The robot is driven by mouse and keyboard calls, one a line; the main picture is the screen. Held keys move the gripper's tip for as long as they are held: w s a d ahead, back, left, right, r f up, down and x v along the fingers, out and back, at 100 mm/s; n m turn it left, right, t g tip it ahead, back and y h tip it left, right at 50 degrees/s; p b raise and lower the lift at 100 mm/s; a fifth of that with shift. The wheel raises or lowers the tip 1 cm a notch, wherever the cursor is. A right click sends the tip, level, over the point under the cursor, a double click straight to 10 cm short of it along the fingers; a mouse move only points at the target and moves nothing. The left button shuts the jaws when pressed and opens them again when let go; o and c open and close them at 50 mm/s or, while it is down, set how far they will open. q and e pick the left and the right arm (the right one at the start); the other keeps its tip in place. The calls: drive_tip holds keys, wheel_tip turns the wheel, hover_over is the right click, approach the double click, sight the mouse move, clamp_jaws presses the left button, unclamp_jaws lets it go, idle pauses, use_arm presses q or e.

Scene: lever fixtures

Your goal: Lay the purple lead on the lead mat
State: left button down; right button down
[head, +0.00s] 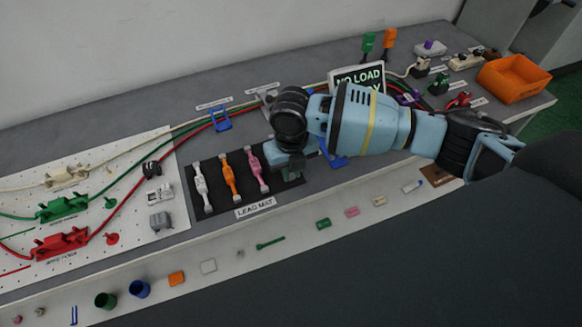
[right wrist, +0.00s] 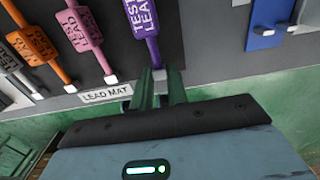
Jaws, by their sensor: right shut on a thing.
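The purple lead (right wrist: 145,25), with a "TEST LEAD" label and a white end, shows in the right wrist view. My right gripper (right wrist: 160,82) is shut on its white near end. The lead lies over or on the dark lead mat (head: 213,181), right of the pink lead; I cannot tell whether it touches the mat. In the head view my right gripper (head: 291,172) is at the mat's right part and hides the purple lead. White (head: 201,188), orange (head: 229,174) and pink (head: 257,169) leads lie side by side on the mat. My left gripper is not in view.
A white pegboard (head: 120,215) with red and green fixtures stands left of the mat. Cables run behind it, past a blue bracket (head: 221,120). A "NO LOAD" sign (head: 358,78) and an orange bin (head: 513,80) stand at the back right. Small items line the front ledge.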

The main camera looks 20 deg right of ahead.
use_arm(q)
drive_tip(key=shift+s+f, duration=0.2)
use_arm(e)
drive_tip(key=shift+f, duration=0.65)
drive_tip(key=c, duration=1.3)
unclamp_jaws()
drive_tip(key=shift+o, duration=0.5)
drive_tip(key=o, duration=0.4)
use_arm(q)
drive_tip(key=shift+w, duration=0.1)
use_arm(e)
drive_tip(key=shift+r, duration=0.15)
drive_tip(key=shift+r+p, duration=1.45)
drive_tip(key=shift+r, duration=2)
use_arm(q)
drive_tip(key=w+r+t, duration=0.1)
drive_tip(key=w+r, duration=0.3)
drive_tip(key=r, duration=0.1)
